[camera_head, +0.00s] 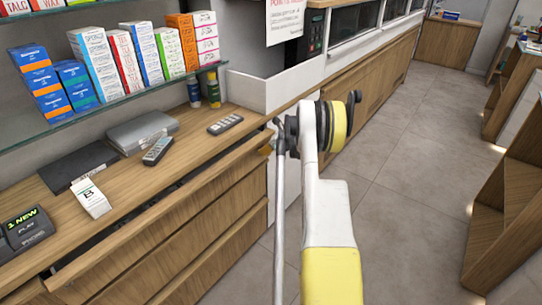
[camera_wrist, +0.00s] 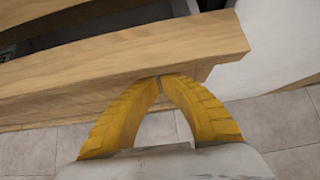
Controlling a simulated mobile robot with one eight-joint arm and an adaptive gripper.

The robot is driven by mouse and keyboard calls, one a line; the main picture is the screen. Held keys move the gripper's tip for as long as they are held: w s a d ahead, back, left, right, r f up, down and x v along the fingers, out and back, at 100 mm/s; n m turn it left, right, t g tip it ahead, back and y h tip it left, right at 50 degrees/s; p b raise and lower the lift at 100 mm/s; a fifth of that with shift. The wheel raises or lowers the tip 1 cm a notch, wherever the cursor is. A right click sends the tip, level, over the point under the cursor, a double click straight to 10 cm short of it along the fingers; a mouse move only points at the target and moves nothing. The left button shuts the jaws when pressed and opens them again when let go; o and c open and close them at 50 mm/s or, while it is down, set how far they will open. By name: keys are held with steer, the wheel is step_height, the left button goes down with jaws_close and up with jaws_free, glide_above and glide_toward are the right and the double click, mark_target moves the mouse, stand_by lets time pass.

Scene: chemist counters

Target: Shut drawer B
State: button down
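The top drawer (camera_head: 165,206) under the wooden counter stands partly open, with a dark gap between its front and the counter edge. A white card or box marked "B" (camera_head: 93,199) is on the counter above it. In the wrist view the drawer's wooden front (camera_wrist: 120,70) crosses the picture, with the dark interior behind it. My gripper (camera_wrist: 161,77) is shut and empty, its yellow fingertips together at the outer side of the drawer front, near its right end. I cannot tell whether they touch it. In the head view my gripper (camera_head: 267,149) is mostly hidden behind my arm.
The counter holds a grey device (camera_head: 143,131), remotes (camera_head: 157,151) and a dark flat pad (camera_head: 78,166). A glass shelf with medicine boxes (camera_head: 130,60) hangs above. A white panel (camera_head: 285,185) stands right of the drawers. The tiled floor (camera_head: 400,190) is clear; wooden shelving (camera_head: 505,215) stands at right.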

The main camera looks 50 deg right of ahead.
steer(key=shift+w, duration=1.7)
steer(key=s+f+p+v, duration=0.2)
steer(key=p+v, duration=0.1)
steer(key=v, duration=1)
